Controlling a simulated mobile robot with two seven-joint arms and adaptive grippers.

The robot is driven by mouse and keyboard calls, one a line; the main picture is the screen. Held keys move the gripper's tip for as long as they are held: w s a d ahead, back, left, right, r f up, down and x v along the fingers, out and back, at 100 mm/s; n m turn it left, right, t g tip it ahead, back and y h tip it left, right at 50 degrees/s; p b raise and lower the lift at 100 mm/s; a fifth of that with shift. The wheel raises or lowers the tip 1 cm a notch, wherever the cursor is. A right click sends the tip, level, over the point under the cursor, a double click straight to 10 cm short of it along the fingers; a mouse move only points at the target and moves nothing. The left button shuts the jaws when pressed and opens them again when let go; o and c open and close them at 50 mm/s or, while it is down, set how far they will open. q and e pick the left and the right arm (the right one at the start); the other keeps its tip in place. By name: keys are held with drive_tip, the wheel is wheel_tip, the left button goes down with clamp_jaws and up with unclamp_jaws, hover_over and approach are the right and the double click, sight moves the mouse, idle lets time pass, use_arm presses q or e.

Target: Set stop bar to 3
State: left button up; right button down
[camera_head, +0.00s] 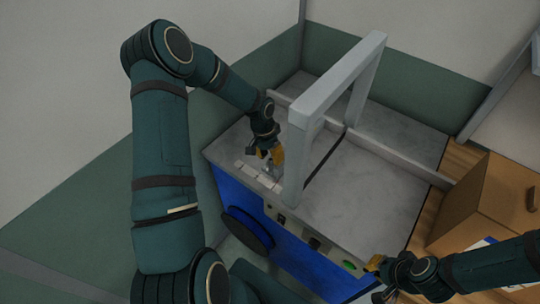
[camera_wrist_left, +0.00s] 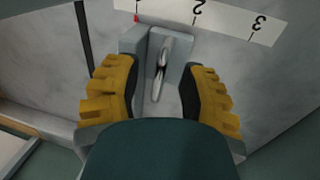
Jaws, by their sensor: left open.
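The stop bar's grey block with a shiny metal lever (camera_wrist_left: 158,75) lies between the fingers of my left gripper (camera_wrist_left: 160,97) in the left wrist view. The gripper is open, with its yellow-and-black fingers on either side of the lever and a gap showing. A white scale (camera_wrist_left: 225,18) marked 1, 2 and 3 runs past the block. A small red mark at the block's corner sits by the 1. In the head view my left gripper (camera_head: 265,152) is low over the machine's left end. My right gripper (camera_head: 376,278) is at lower right, its jaws unclear.
The blue sealing machine (camera_head: 365,200) has a grey top and a tall grey frame (camera_head: 338,85) just right of my left gripper. A green button (camera_head: 349,265) is on its front edge. A cardboard box (camera_head: 485,205) stands on the wooden surface at right.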

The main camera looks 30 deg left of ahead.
use_arm(q)
clamp_jaws()
drive_tip(key=shift+s, duration=0.1)
drive_tip(key=a, duration=0.4)
drive_tip(key=a+b, duration=0.1)
drive_tip(key=a, duration=0.4)
drive_tip(key=w+a, duration=0.1)
drive_tip(key=a, duration=0.4)
drive_tip(key=shift+a+f, duration=0.15)
drive_tip(key=shift+a, duration=0.05)
